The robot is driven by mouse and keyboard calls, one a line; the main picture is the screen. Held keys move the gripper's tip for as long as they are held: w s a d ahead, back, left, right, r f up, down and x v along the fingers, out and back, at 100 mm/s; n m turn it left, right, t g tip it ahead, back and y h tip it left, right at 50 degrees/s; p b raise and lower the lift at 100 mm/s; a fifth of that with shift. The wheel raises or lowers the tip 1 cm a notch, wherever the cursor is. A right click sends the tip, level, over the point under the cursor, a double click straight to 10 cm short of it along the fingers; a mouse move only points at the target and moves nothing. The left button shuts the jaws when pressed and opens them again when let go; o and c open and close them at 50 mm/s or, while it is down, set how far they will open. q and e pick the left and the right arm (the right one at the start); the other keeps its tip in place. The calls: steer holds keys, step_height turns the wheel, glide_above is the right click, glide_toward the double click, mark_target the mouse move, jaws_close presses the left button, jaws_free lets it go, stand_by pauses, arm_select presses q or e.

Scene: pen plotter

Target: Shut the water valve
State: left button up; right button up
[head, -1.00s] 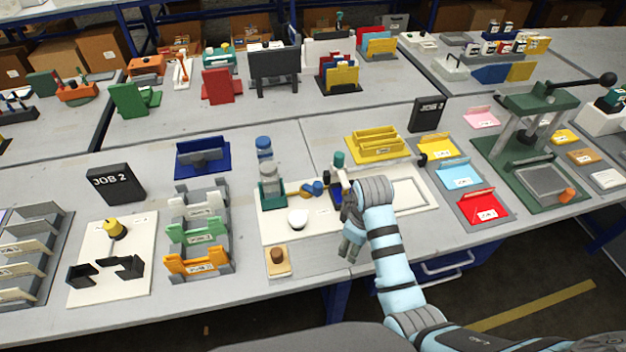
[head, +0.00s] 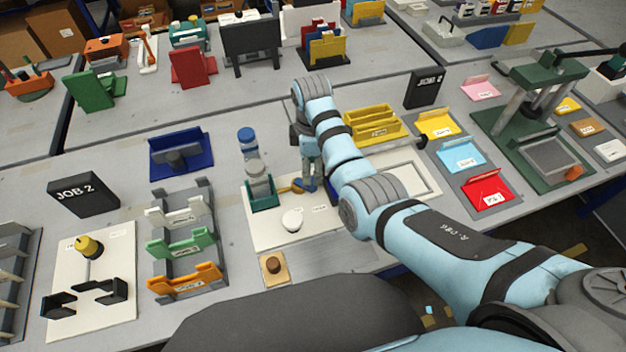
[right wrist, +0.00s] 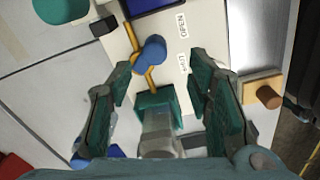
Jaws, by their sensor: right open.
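The water valve shows in the right wrist view as a blue handle (right wrist: 150,53) on a thin brass-coloured pipe (right wrist: 134,38), on a white board with two printed labels. In the head view the blue handle (head: 307,185) is partly hidden by my right gripper (head: 309,172). The right gripper, also in the right wrist view (right wrist: 160,72), is open and empty, its fingers on either side of the view above the board. The handle appears between and beyond the fingertips; contact cannot be made out. My left gripper is not in view.
A white round knob (head: 292,220) and a wooden block (head: 274,269) are in front. A yellow tray (head: 374,122) stands to the right.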

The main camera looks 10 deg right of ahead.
step_height(320, 180, down, 5)
steer(key=shift+s+a+r+b, duration=0.1)
steer(key=shift+b, duration=0.55)
steer(key=f, duration=0.1)
steer(key=w+f, duration=0.1)
steer(key=f, duration=0.1)
steer(key=shift+w+b, duration=0.3)
steer(key=shift+s+r, duration=0.2)
steer(key=shift+s, duration=0.05)
steer(key=shift+s+r, duration=0.1)
steer(key=shift+s, duration=0.1)
steer(key=c, duration=0.6)
jaws_close()
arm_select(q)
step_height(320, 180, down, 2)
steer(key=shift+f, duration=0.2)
